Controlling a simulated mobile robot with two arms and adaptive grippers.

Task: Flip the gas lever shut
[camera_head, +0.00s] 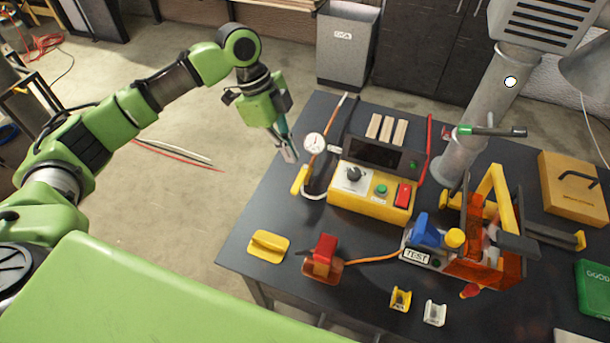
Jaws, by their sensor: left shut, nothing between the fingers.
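I cannot tell for certain which part is the gas lever. A red lever-like block (325,248) sits on an orange-red base at the table's front left, with an orange hose (372,259) running to the unit marked TEST (417,255). A green-handled bar (490,131) crosses the grey pipe at the back right. My left gripper (289,154) is shut and empty, pointing down by the table's left edge, left of a round white gauge (315,143) and well apart from the red block and the green-handled bar. My right gripper is not in view.
A yellow control box (371,204) with a knob and buttons stands mid-table. A yellow-handled tool (300,180) lies by the left edge. A yellow block (268,246) sits front left. The grey pipe (480,125) rises at the back.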

